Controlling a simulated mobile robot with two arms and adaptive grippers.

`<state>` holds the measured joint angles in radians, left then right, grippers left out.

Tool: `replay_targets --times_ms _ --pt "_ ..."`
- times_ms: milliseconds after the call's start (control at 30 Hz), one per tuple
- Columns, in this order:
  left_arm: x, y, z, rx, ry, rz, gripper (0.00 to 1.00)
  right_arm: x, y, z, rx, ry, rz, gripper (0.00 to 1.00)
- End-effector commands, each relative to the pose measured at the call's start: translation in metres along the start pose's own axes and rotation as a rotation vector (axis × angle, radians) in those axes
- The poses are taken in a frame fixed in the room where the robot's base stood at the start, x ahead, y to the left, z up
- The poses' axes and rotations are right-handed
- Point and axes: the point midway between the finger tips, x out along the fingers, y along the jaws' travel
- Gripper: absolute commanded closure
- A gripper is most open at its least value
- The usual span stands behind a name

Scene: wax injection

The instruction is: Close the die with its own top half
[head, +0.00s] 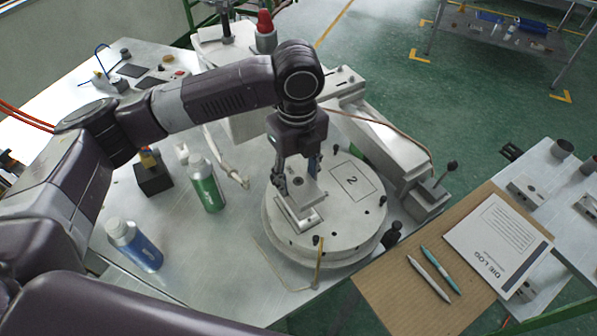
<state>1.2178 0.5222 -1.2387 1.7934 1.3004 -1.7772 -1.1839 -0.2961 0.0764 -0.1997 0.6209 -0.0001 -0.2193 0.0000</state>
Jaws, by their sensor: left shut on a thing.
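My left gripper (297,180) reaches down over the round white plate (355,225) marked "2". It is shut on a grey metal block, the die's top half (309,193). The other die half (301,221) lies below it, near the plate's left front part. The top half is above the lower one or resting on it; I cannot tell if they touch. My gripper's fingers hide part of the top half. My right gripper is not in view.
A green bottle (207,186) and a blue bottle (135,247) stand left of the plate. A bent brass rod (319,264) stands at its front. A brown board (405,292) with a die log sheet (497,245) and two pens lies at right. More metal blocks (524,191) sit beyond.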

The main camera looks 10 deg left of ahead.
Motion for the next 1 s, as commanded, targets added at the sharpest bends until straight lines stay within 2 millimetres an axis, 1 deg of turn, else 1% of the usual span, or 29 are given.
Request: replay_targets --times_ms 33,100,167,267,367,500,600,800,1000 --pt "-0.001 0.0 0.0 -0.001 0.0 -0.001 0.89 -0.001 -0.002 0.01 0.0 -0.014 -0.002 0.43" --pt "-0.001 0.0 0.0 -0.001 0.0 -0.001 0.89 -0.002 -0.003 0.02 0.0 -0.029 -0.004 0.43" --pt "-0.001 0.0 0.001 -0.001 0.0 -0.001 0.89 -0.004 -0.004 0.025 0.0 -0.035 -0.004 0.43" --pt "-0.003 0.0 0.001 -0.002 0.0 0.0 0.89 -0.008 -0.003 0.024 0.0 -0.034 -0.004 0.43" --pt "-0.004 0.0 0.002 -0.002 0.001 0.001 0.89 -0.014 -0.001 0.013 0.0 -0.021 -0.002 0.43" --pt "0.012 0.0 0.002 -0.002 0.002 0.002 0.89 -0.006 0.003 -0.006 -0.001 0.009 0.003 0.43" --pt "0.022 0.0 0.002 -0.002 0.001 0.001 0.89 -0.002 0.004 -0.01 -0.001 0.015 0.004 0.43" --pt "0.042 0.0 0.002 -0.003 0.001 0.001 0.89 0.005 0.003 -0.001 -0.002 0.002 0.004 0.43" --pt "0.055 0.0 0.002 -0.002 0.002 0.0 0.89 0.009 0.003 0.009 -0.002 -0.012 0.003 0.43"
